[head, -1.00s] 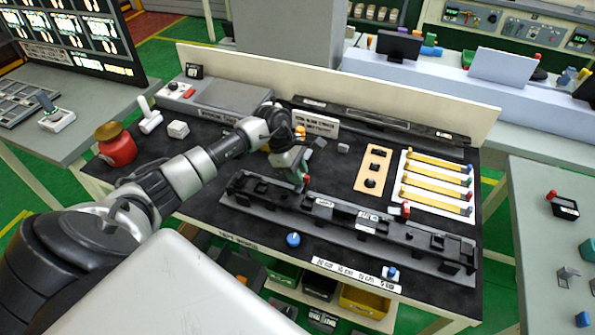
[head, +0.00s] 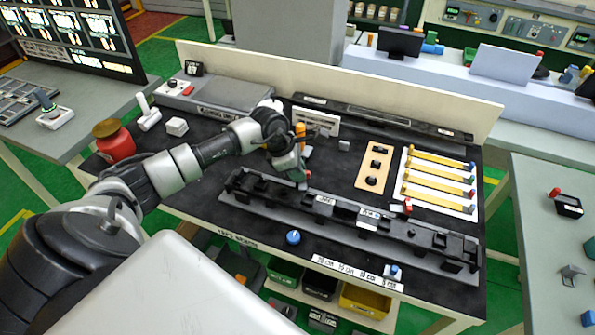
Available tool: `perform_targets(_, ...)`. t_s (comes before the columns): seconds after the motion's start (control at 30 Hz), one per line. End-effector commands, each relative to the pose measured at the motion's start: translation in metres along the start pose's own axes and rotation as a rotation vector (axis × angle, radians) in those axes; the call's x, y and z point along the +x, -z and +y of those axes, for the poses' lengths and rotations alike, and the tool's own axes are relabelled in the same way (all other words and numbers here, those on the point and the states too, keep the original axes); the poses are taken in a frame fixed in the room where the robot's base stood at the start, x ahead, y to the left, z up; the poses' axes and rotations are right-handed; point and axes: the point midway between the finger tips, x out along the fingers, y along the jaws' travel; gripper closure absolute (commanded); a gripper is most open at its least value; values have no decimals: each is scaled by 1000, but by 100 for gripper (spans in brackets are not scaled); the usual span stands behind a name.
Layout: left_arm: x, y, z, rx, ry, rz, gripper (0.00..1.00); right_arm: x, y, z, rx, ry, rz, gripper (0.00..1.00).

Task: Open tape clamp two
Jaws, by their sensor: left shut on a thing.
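A long black fixture (head: 340,218) with several raised clamp-like parts lies across the dark bench top. My left gripper (head: 303,182) reaches down to its left part, fingers pointing down. It is shut on a small part there, seemingly a clamp lever; a bit of red shows by the fingertips. The gripper hides most of this part, and I cannot read which clamp number it is. Another red-topped piece (head: 407,206) stands at the fixture's back edge, further right. My right gripper is not in view.
A white board with several yellow strips (head: 438,172) and a tan plate (head: 374,167) with black parts lie behind the fixture on the right. A blue knob (head: 293,237) is in front. A red jar (head: 115,145) stands at the left. A low wall (head: 360,92) closes the back.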

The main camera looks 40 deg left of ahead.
Motion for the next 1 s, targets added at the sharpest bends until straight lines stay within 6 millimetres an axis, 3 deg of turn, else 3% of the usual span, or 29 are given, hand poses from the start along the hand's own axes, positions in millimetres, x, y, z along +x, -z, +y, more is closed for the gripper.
perform_targets(0.6, 3, -2, -7, -531, -223, -2, 100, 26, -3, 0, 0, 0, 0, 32)
perform_targets(1.0, 2, -4, -9, -775, -323, -1, 100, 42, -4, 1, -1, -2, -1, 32)
